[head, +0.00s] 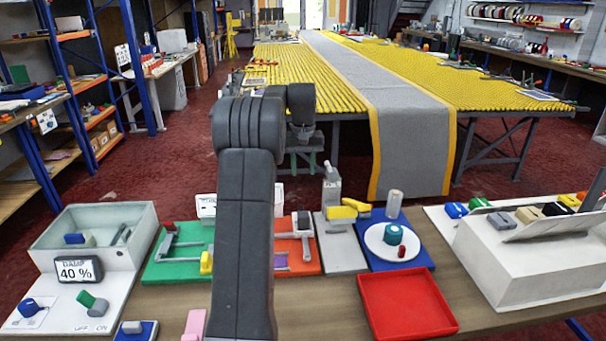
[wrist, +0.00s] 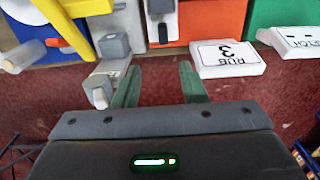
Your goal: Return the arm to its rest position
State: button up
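My gripper (wrist: 158,84) shows in the wrist view with its two green fingers apart and nothing between them. Red floor shows behind the fingers, and the far side of the workbench lies just past the tips. In the head view my dark arm stands up from the front of the bench and bends at the top. Its wrist end is to the right of the bend, above the bench's far edge. The fingers cannot be made out there.
The bench (head: 345,322) carries a green plate (head: 165,270), a blue plate (head: 413,258), a red tray (head: 430,322), a grey bin (head: 68,235) and a white box (head: 500,270). Behind stands a long yellow-slatted table (head: 480,90).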

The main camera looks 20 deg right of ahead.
aim_at(300, 207)
jog(key=f, duration=0.9)
jog(key=a+f, duration=0.1)
jog(key=f, duration=0.4)
jog(key=shift+w+p, duration=0.2)
jog(key=shift+p, duration=0.1)
jog(key=shift+a, duration=0.25)
jog(key=shift+r, duration=0.1)
